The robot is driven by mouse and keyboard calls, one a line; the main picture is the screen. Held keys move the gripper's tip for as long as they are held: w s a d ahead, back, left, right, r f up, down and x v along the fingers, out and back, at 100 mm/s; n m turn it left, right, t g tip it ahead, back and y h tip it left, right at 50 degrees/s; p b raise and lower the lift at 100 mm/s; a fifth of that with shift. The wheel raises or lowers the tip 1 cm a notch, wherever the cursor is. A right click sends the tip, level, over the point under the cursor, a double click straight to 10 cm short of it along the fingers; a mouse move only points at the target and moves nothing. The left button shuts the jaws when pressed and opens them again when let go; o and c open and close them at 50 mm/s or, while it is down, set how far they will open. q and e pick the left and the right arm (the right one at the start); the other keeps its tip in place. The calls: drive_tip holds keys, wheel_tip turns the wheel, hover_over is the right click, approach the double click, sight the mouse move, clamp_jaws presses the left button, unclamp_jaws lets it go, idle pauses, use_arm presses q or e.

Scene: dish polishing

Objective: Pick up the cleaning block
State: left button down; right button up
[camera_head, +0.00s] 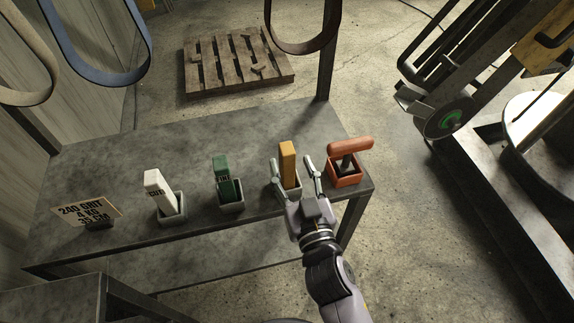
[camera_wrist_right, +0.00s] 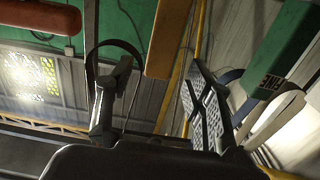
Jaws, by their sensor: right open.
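Three upright blocks stand in small grey holders on the grey table: a white block (camera_head: 153,184), a green block (camera_head: 222,174) and an orange block (camera_head: 288,160). I cannot tell by label which one is the cleaning block. My right gripper (camera_head: 292,163) is open and empty, its fingers on either side of the orange block in the head view. In the right wrist view the orange block (camera_wrist_right: 166,38) appears between and beyond the fingertips (camera_wrist_right: 161,66), with no clear contact. The green block (camera_wrist_right: 284,52) is to the right there. My left gripper is not in view.
A red-handled tool (camera_head: 350,145) sits in a red holder close to the right of my right gripper. A sign (camera_head: 86,211) reading 240 grit stands at the table's left. The back of the table (camera_head: 210,135) is clear. Belts hang above; a pallet (camera_head: 236,62) lies behind.

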sight(289, 161)
drive_tip(key=x, duration=0.5)
drive_tip(key=shift+f+p, duration=0.35)
drive_tip(key=shift+p, duration=0.05)
drive_tip(key=shift+c, duration=0.4)
drive_tip(key=c, duration=1)
drive_tip(key=shift+r, duration=0.1)
drive_tip(key=shift+c, duration=0.2)
